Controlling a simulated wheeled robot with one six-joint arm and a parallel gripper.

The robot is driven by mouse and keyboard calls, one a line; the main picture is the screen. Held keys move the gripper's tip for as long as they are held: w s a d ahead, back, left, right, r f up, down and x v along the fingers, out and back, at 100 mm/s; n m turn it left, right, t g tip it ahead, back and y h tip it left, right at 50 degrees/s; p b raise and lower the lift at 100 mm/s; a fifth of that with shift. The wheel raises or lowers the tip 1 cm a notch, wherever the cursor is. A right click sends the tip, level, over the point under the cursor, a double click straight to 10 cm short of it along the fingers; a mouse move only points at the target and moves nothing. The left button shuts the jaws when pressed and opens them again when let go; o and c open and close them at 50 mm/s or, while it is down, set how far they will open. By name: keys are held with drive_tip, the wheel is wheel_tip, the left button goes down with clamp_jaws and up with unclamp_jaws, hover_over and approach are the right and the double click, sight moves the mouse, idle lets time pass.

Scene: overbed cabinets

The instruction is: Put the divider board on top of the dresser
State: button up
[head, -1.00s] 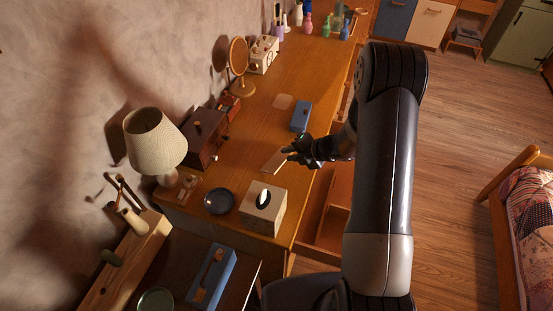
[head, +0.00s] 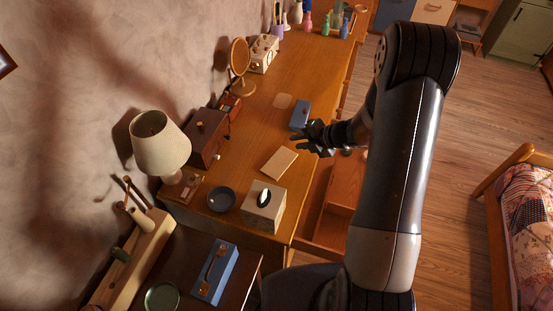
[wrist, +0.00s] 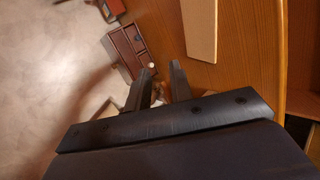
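The divider board (head: 279,163), a thin pale wooden rectangle, lies flat on the brown dresser top (head: 237,163) between the tissue box and the small blue box. It also shows in the wrist view (wrist: 199,30), at the top, just beyond the fingertips. My gripper (head: 302,138) is above the dresser's front edge, to the upper right of the board and apart from it. In the wrist view my gripper (wrist: 163,72) has a gap between its two dark fingers, with nothing held.
A tissue box (head: 263,206), dark bowl (head: 221,199), lamp (head: 159,143) and dark wooden chest (head: 207,137) stand around the near end. A blue box (head: 300,115) is close to my gripper. An open drawer (head: 335,188) juts from the dresser's front.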

drive_tip(key=shift+r, duration=0.15)
drive_tip(key=b, duration=0.4)
approach(280, 162)
drive_tip(key=shift+w+a+r, duration=0.35)
drive_tip(key=shift+w+a, duration=0.05)
drive_tip(key=shift+a, duration=0.15)
drive_tip(key=shift+w+a+r, duration=0.3)
drive_tip(key=shift+w+a, duration=0.15)
drive_tip(key=shift+a, duration=0.15)
drive_tip(key=b+x, duration=0.2)
drive_tip(key=x, duration=0.2)
drive_tip(key=shift+w+a+f+b, duration=0.15)
drive_tip(key=shift+w+a+b, duration=0.05)
drive_tip(key=shift+a+b, duration=0.1)
drive_tip(key=shift+w+a+f, duration=0.3)
drive_tip(key=shift+a, duration=0.05)
